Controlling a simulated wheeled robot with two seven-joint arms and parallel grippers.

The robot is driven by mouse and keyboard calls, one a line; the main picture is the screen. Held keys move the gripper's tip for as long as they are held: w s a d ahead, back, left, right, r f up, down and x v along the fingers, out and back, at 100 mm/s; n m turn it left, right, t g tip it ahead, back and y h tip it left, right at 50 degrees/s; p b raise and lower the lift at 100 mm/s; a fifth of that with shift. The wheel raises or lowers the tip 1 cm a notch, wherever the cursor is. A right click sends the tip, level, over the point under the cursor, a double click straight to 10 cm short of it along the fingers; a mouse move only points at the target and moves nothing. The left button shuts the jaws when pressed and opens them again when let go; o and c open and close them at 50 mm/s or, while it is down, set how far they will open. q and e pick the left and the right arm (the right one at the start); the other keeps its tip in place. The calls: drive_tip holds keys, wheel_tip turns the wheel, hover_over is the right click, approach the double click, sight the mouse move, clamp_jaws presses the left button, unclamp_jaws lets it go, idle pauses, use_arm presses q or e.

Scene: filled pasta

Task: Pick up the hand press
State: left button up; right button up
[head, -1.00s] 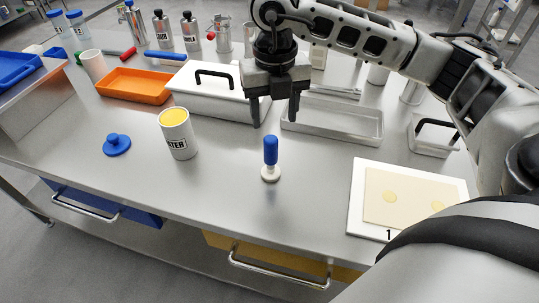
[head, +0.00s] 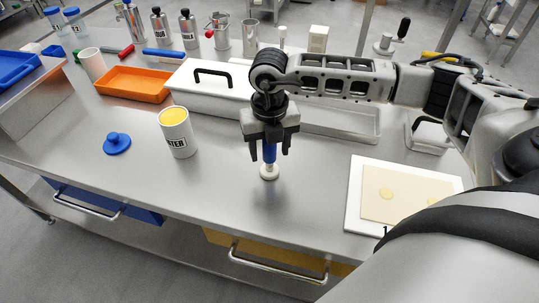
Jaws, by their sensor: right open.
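The hand press, with a blue handle (head: 269,154) and a pale round base (head: 269,172), stands upright on the steel table in the middle of the head view. My right gripper (head: 269,153) is directly over it, pointing down, with its open fingers on either side of the blue handle. The upper part of the handle is hidden by the gripper. I cannot tell whether the fingers touch it. My left gripper is not in view.
A canister with yellow contents (head: 177,133) and a blue lid (head: 117,144) stand to the left. A white board (head: 355,206) bearing a dough sheet (head: 405,195) lies to the right. A white box (head: 205,94), an orange tray (head: 135,84) and a metal tray (head: 350,124) stand behind.

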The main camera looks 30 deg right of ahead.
drive_tip(key=c, duration=1.1)
drive_tip(key=shift+o, duration=0.3)
drive_tip(key=shift+r, duration=0.15)
